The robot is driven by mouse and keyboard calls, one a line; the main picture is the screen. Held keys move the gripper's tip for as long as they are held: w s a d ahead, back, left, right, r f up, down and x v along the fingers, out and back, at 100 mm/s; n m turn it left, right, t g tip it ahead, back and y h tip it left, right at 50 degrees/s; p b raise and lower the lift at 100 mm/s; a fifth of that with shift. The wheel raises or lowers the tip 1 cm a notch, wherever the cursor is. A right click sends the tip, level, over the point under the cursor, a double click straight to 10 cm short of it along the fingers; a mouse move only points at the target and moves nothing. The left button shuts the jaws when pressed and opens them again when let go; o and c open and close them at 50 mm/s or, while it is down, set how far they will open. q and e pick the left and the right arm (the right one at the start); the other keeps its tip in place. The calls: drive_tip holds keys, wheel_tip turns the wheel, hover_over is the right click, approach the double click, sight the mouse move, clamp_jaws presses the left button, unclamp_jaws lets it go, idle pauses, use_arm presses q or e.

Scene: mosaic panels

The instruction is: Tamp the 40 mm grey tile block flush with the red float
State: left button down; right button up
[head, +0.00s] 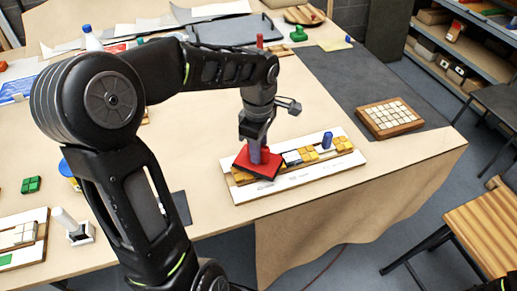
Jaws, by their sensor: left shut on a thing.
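My left gripper (256,138) points down over the front of the table, shut on the purple handle of the red float (249,166). The float sits tilted in the picture at the left part of a white mosaic panel (318,178), over yellow tiles. I cannot tell whether it presses on them. A pale grey-white block (292,158) lies in the tile row just right of the float; I cannot tell whether it is the 40 mm grey tile or how high it stands. Tiles under the float are hidden. My right gripper is not in view.
A blue peg (327,140) stands on the panel's right part. A wooden tray of pale tiles (390,117) lies at the right on a dark mat (351,84). Green blocks (31,184) and a white-handled tool (69,222) are at the left. The table's front edge is close to the panel.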

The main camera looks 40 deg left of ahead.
use_arm(q)
drive_tip(key=shift+f+b, duration=0.55)
drive_tip(key=shift+f, duration=0.1)
idle(0.4)
drive_tip(key=shift+s+d+f+b, duration=0.1)
drive_tip(key=shift+s+f+b, duration=0.1)
drive_tip(key=shift+f+b, duration=0.15)
idle(2.3)
drive_tip(key=shift+r, duration=0.1)
drive_tip(key=shift+w+r+p, duration=0.1)
drive_tip(key=shift+r+p, duration=0.3)
drive_tip(key=shift+r, duration=0.1)
drive_tip(key=shift+w+r+p, duration=0.1)
drive_tip(key=shift+r+p, duration=1.95)
drive_tip(key=shift+r, duration=1.1)
